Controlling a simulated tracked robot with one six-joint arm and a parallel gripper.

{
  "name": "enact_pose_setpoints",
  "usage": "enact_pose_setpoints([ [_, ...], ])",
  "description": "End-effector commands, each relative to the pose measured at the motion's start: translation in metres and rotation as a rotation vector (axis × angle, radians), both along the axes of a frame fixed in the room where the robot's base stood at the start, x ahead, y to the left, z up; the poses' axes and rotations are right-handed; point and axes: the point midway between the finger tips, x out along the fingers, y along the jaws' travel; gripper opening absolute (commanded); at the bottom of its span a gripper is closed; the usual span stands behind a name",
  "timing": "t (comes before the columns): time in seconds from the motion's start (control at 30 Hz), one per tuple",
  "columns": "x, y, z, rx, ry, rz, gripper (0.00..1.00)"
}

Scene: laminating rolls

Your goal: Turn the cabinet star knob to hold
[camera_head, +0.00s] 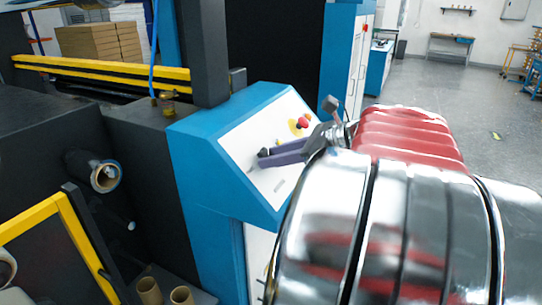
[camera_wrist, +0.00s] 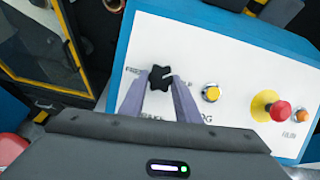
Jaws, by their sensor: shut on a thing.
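The black star knob (camera_wrist: 160,78) is on the white sloped panel (camera_wrist: 225,60) of the blue cabinet (camera_wrist: 123,45). It has a pale pointer line, and partly covered lettering is printed around it. In the wrist view my gripper (camera_wrist: 160,82) has its two grey-purple fingers at the knob, one on each side, shut on it. In the head view my gripper (camera_head: 264,157) reaches in from the right over the panel (camera_head: 240,140). There the knob shows only as a small dark shape at the fingertips, largely hidden.
A yellow button (camera_wrist: 211,93) is right of the knob. Farther right are a red mushroom button (camera_wrist: 280,111) on a yellow disc and an orange button (camera_wrist: 299,116). A dark machine with yellow-edged guards (camera_head: 35,220) stands left of the blue cabinet (camera_head: 195,155). Open floor (camera_head: 460,110) lies at the right.

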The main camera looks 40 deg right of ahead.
Motion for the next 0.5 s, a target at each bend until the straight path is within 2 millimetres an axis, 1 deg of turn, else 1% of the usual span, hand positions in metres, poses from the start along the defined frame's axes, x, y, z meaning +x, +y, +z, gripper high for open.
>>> enact_pose_setpoints([
  [0.03, -0.0018, 0.0013, -0.0035, 0.032, 0.018, -0.031, 0.07],
  [0.5, -0.0019, 0.0053, -0.0024, 0.308, 0.116, -0.327, 0.07],
])
